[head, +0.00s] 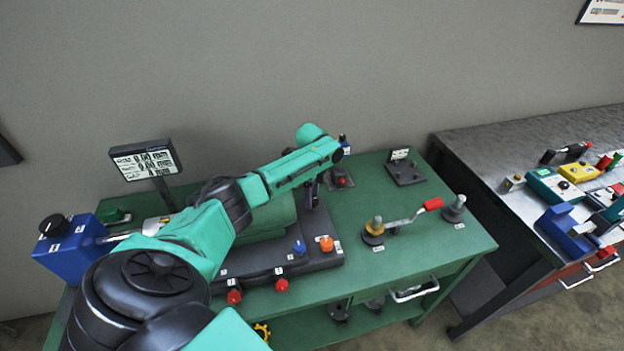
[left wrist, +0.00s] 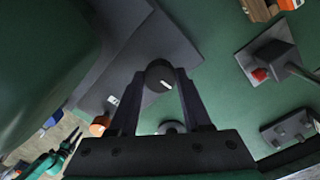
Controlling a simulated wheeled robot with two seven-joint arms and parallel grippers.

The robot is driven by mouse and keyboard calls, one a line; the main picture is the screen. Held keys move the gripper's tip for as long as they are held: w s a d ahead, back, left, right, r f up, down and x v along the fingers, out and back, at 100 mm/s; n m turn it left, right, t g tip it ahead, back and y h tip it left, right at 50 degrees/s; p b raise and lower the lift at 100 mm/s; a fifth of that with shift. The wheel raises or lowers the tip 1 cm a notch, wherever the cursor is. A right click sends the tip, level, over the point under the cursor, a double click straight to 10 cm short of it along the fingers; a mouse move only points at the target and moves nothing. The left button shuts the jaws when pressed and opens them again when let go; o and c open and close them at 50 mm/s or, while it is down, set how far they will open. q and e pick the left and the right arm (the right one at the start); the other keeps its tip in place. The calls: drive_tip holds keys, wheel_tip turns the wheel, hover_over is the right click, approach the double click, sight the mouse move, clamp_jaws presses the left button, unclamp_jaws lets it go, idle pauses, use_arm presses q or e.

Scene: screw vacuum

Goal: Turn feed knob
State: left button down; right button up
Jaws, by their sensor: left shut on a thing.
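My left arm reaches across the green machine from the left in the head view. My left gripper (head: 312,192) points down at the far right end of the machine, and the arm partly hides this spot. In the left wrist view, the fingers of the left gripper (left wrist: 161,84) are shut on a dark round knob (left wrist: 160,76) with a white mark on its face. I cannot read a label that names it the feed knob. A small teal and dark shape like my right gripper (left wrist: 66,148) shows at the lower left of the wrist view, too small to judge.
An orange knob (head: 327,243) and a blue knob (head: 299,247) stand on the machine's front. A red-handled lever (head: 432,204) is to the right on the green table (head: 455,245). A display (head: 146,160) stands at the back left. A grey bench (head: 490,150) is at the right.

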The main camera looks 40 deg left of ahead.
use_arm(q)
drive_tip(key=m, duration=0.5)
drive_tip(key=shift+w+r+m, duration=0.1)
drive_tip(key=shift+m, duration=0.2)
drive_tip(key=m, duration=0.5)
drive_tip(key=shift+m, duration=0.4)
drive_tip(key=shift+c, duration=1.8)
unclamp_jaws()
drive_tip(key=shift+r+b, duration=0.1)
drive_tip(key=shift+b, duration=0.2)
wheel_tip(320, 180, up, 14)
drive_tip(key=b, duration=0.2)
drive_tip(key=shift+r, duration=0.2)
